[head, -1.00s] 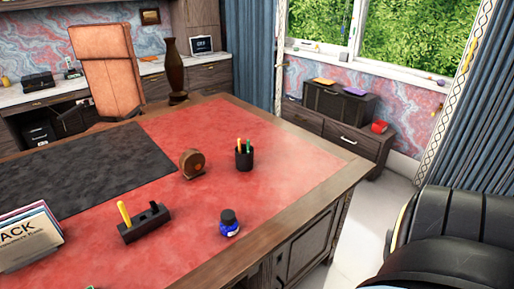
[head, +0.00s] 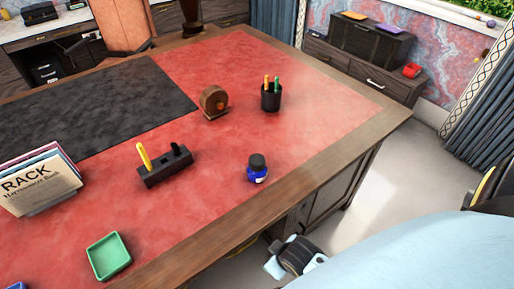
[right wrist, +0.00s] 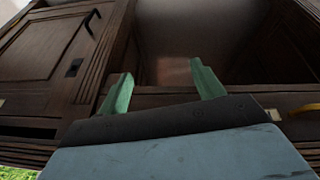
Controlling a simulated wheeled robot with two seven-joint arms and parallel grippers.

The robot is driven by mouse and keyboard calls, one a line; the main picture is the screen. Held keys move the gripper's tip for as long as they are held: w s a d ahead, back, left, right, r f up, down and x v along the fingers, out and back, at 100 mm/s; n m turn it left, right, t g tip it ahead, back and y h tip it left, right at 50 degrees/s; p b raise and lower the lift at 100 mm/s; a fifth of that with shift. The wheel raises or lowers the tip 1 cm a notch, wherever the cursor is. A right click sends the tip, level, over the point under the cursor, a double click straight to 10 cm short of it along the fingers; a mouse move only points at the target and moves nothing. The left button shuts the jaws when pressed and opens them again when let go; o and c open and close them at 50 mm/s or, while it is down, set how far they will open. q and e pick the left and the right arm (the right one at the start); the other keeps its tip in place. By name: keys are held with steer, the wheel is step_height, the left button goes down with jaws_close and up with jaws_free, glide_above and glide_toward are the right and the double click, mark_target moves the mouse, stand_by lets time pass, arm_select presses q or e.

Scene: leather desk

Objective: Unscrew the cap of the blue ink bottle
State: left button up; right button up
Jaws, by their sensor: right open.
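The blue ink bottle (head: 257,174) stands upright on the red leather desk top near its right front edge. Its dark cap (head: 257,160) sits on top of it. My right gripper (right wrist: 160,88) is open and empty in the right wrist view, with its two green fingers apart, facing the dark wooden panels of the desk. In the head view, part of my right arm (head: 296,255) shows low beside the desk, below the bottle. The bottle does not show in the right wrist view. My left gripper is not in view.
A black pen holder block (head: 165,170) with a yellow pen stands left of the bottle. A black pencil cup (head: 271,97) and a round wooden object (head: 214,102) stand behind it. A green tray (head: 108,256) and a book rack (head: 40,185) are at left. The leather around the bottle is clear.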

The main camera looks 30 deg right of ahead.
steer(key=w+r+t+b, duration=0.1)
steer(key=w+r+t, duration=0.15)
steer(key=r, duration=1.15)
steer(key=w+a+r+n+t+y, duration=0.3)
steer(key=w+r+n+t, duration=0.6)
steer(key=w+r, duration=0.95)
steer(key=a+r+n+t+y, duration=0.3)
steer(key=a+r+n+y, duration=0.4)
steer(key=a+r+y, duration=0.1)
steer(key=a+r+n+g+y, duration=0.2)
steer(key=a+n+g+y, duration=0.1)
steer(key=n+y, duration=0.15)
steer(key=n+g+h, duration=1.5)
steer(key=n+g, duration=0.1)
steer(key=n, duration=0.1)
glide_toward(257, 159)
step_height(257, 159, down, 7)
steer(key=shift+s+a+r+b, duration=0.1)
steer(key=shift+s+a+b, duration=0.1)
steer(key=shift+b, duration=0.55)
steer(key=shift+f, duration=0.7)
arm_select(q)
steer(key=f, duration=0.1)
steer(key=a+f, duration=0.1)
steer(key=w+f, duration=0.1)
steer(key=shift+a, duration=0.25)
arm_select(e)
steer(key=shift+w+f, duration=0.1)
steer(key=shift+f, duration=0.1)
